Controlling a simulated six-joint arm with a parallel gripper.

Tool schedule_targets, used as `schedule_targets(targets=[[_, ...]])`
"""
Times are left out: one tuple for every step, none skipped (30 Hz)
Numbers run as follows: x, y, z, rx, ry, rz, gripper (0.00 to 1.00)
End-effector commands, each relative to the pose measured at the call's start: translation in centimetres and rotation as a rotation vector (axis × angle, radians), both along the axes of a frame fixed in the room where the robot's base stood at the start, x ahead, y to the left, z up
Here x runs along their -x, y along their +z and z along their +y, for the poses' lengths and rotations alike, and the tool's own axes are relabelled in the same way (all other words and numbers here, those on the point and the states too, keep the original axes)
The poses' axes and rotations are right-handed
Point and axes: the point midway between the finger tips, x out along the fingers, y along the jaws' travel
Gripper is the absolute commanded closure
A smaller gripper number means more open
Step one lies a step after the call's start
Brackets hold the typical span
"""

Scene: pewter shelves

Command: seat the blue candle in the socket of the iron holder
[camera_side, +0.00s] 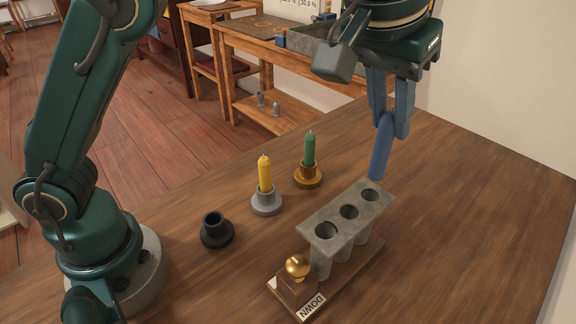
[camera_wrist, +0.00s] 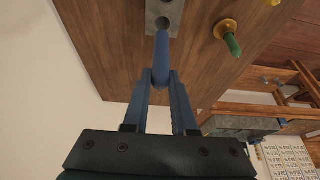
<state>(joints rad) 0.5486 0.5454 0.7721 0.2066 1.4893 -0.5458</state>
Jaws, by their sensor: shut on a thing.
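My gripper (camera_side: 390,127) is shut on the blue candle (camera_side: 381,152), holding it near its upper end. The candle hangs slightly tilted, its lower end just above the far hole of the grey rack (camera_side: 328,231). In the wrist view, the candle (camera_wrist: 161,52) points away from the fingers (camera_wrist: 161,78) toward the rack (camera_wrist: 152,19). The black iron holder (camera_side: 217,232) stands on the table left of the rack, with its socket empty. The iron holder is not visible in the wrist view.
A yellow candle (camera_side: 265,174) stands in a grey holder (camera_side: 266,204), and a green candle (camera_side: 309,150) in a brass holder (camera_side: 307,179), between the iron holder and my gripper. A gold knob (camera_side: 298,266) and a "DOWN" label (camera_side: 311,307) sit at the rack's near end. The table's right side is clear.

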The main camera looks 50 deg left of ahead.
Motion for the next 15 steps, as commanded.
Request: schedule_targets(targets=[[0.0,0.1,-0.1,0.001,0.014,-0.002,1.00],[0.0,0.0,0.0,-0.001,0.027,0.000,1.00],[0.1,-0.1,0.1,0.000,0.043,0.001,1.00],[0.2,-0.3,0.2,-0.001,0.056,0.001,1.00],[0.2,-0.5,0.3,-0.001,0.064,0.002,1.00],[0.4,-0.7,0.4,-0.002,0.079,0.002,1.00],[0.5,-0.9,0.6,-0.003,0.092,0.002,1.00],[0.7,-1.1,0.7,-0.002,0.107,0.002,1.00],[0.9,-1.4,1.1,-0.002,0.133,0.002,1.00],[1.1,-1.5,1.6,-0.002,0.160,0.001,1.00],[1.3,-1.6,2.2,-0.003,0.189,0.001,1.00],[1.6,-1.8,3.1,-0.002,0.237,0.000,1.00],[1.8,-1.9,3.9,-0.001,0.274,0.000,1.00],[2.1,-1.9,4.9,-0.002,0.318,-0.001,1.00],[2.5,-1.9,6.3,-0.001,0.378,-0.001,1.00]])
